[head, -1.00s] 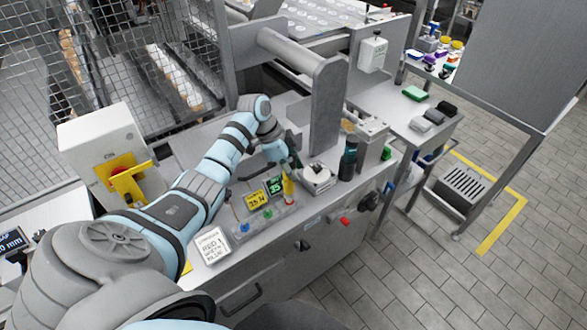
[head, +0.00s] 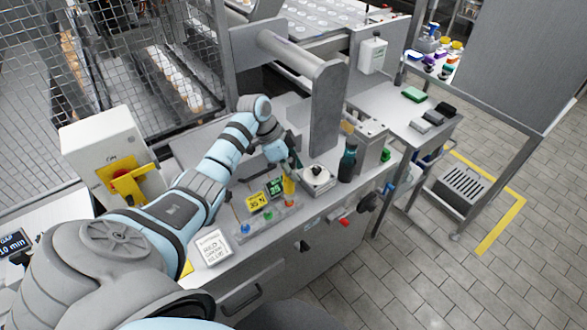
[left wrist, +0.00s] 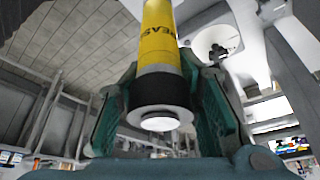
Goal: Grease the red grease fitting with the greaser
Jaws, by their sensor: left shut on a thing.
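My left gripper (head: 287,166) is shut on the greaser (head: 289,187), a yellow-orange tube held about upright over the front bench. The left wrist view shows the greaser (left wrist: 158,45) between the fingers, with a dark band and a pale round end. Its lower tip is at the red grease fitting (head: 290,203), which is mostly hidden; I cannot tell whether they touch. A green fitting (head: 267,214) and a blue fitting (head: 244,228) stand to its left on the same grey strip. My right gripper is not in view.
Behind the fittings stand a yellow display (head: 256,201) and a green display (head: 276,186). A white device (head: 317,178) and a dark bottle (head: 347,163) are close on the right. A lettered white card (head: 213,247) lies at the left. A grey post (head: 326,110) rises behind.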

